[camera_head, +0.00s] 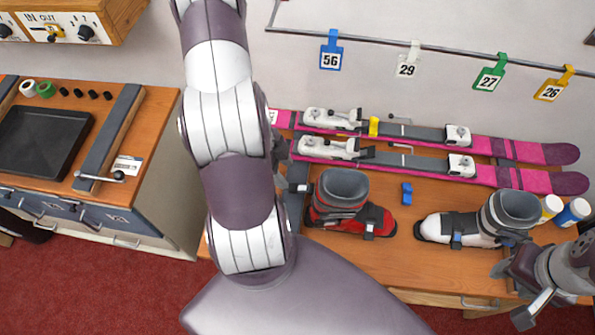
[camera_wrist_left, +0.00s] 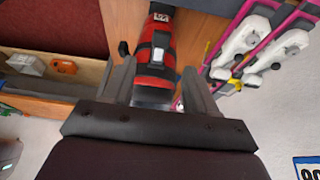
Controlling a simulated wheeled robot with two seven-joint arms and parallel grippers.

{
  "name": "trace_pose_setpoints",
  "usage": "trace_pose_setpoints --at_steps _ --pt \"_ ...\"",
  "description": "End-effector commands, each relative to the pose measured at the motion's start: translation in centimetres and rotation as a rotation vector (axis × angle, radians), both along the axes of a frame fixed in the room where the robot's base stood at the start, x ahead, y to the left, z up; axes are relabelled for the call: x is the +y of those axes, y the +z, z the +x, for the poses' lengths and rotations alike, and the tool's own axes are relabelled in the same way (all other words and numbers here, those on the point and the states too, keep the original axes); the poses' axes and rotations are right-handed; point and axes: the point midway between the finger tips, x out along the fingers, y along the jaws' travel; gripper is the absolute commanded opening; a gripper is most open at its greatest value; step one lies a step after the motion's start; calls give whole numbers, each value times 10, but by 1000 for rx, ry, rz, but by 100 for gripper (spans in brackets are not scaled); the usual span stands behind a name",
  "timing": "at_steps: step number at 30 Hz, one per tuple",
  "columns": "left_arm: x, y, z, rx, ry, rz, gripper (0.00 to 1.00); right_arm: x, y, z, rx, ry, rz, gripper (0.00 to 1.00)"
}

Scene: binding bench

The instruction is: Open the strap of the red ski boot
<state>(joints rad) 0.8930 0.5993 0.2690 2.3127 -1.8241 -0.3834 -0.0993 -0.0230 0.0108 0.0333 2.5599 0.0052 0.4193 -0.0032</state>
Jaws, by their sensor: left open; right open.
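The red ski boot (camera_head: 352,214) stands on the wooden bench with its toe to the right. In the left wrist view the red and black boot (camera_wrist_left: 155,53) lies beyond and between my fingertips. My left gripper (camera_head: 300,187) is open beside the boot's cuff, at its left; my arm partly hides it. I cannot tell whether it touches the boot. My right gripper (camera_head: 515,290) is open and empty at the lower right, apart from the red boot.
A white ski boot (camera_head: 465,227) stands to the right. Pink skis (camera_head: 495,175) lie behind the boots. A small blue block (camera_head: 406,193) sits between the boots. Capped containers (camera_head: 572,212) stand at the right. Numbered tags hang from a rail (camera_head: 400,44).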

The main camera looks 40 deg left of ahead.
Motion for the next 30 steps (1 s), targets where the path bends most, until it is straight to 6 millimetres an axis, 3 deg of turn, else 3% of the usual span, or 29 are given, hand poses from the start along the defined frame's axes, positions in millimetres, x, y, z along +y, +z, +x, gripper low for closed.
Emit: trace_pose_setpoints --at_steps 6,13,19,27,28,30 --pt "-15 -49 8 2 -2 -2 57 0 -30 0 0 0 0 52" --pt "-32 -93 19 2 1 1 57 0 -44 0 0 0 0 52" --pt "-39 -111 23 2 2 1 57 0 -45 0 0 0 0 52" --pt "-39 -113 24 1 2 2 57 0 -45 0 0 0 0 52" --pt "-39 -113 24 1 2 2 54 0 -45 0 0 0 0 52" --pt "-39 -113 24 1 2 2 31 0 -45 0 0 0 0 52"
